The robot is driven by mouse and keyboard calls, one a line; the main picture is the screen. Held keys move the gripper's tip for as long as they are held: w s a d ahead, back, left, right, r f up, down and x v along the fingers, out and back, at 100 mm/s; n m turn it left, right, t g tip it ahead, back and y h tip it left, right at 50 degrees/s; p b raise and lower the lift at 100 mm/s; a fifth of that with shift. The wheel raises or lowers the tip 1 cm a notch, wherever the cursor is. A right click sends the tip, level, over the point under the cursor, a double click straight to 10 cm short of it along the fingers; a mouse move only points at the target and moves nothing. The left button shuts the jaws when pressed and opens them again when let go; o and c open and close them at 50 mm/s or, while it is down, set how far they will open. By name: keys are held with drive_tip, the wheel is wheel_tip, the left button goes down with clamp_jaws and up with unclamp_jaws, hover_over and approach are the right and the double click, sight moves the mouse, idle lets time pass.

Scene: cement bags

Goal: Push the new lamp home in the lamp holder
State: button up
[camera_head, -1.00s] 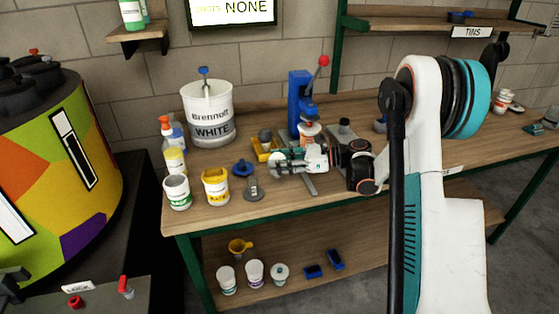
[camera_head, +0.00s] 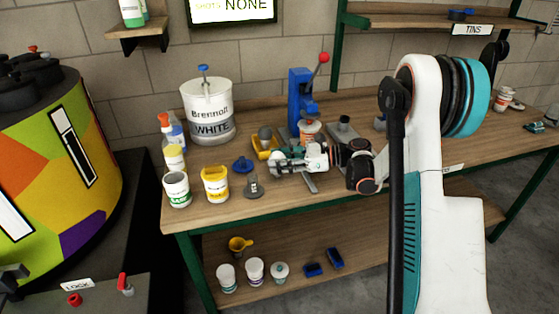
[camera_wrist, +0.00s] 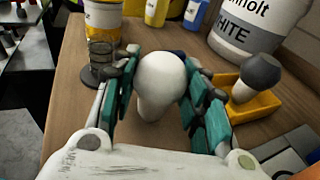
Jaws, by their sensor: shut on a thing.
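My gripper (camera_wrist: 160,88) is shut on the lamp, a white round bulb with a narrower neck (camera_wrist: 160,75), with teal fingers on both sides. In the head view my gripper (camera_head: 277,166) is above the front part of the bench, and the lamp is hard to make out there. A grey caged fitting on a round dark base (camera_wrist: 101,52), which looks like the lamp holder, stands upright left of the left fingers. It also shows in the head view (camera_head: 253,187), left of my gripper. The lamp and this fitting appear apart.
A yellow tray (camera_wrist: 255,106) with a grey-capped white bulb (camera_wrist: 254,78) lies to the right in the wrist view. Behind are a white bucket (camera_head: 208,112) and a blue press (camera_head: 302,98).

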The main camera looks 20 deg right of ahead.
drive_tip(key=shift+f, duration=0.1)
drive_tip(key=o, duration=1.1)
drive_tip(key=shift+d, duration=0.15)
drive_tip(key=shift+v, duration=3.4)
